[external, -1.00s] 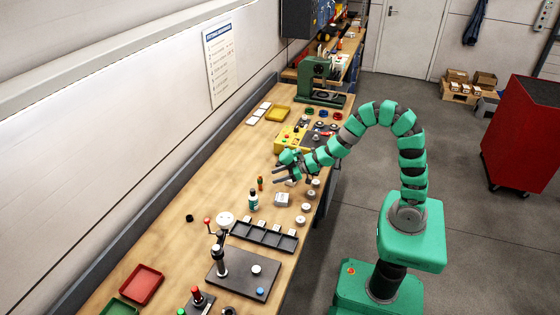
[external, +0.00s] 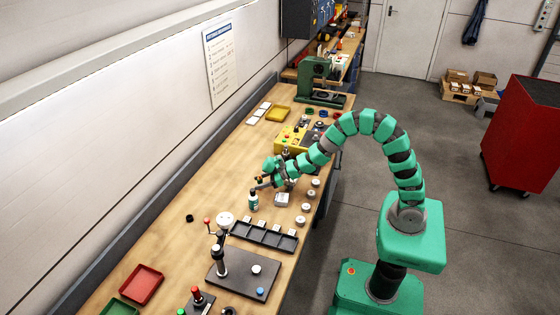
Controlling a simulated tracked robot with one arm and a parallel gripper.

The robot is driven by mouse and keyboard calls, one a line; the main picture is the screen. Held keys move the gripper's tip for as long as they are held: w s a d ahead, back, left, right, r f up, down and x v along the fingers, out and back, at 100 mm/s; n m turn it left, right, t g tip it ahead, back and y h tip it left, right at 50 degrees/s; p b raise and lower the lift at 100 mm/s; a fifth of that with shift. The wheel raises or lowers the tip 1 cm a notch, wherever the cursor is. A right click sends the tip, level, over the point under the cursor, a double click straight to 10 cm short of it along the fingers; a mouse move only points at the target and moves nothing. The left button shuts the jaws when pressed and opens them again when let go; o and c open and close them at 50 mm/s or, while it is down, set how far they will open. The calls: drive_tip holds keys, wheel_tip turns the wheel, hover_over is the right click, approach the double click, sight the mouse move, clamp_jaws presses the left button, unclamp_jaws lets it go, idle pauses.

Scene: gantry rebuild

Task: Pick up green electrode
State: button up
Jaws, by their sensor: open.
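No piece can be surely told as the green electrode at this size. My gripper (external: 259,184) is open, low over the middle of the bench, with its fingers pointing left. A small slim orange and green piece (external: 258,178) shows at the fingers, mostly covered by them. I cannot tell whether it stands between the fingers or behind them. A small white bottle with a dark green label (external: 253,201) stands upright just below the fingertips in the picture.
A yellow control box (external: 290,138) stands behind my arm. The bench to the left is mostly clear.

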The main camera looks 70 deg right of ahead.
drive_tip(key=shift+w, duration=0.1)
clamp_jaws()
drive_tip(key=shift+r, duration=0.15)
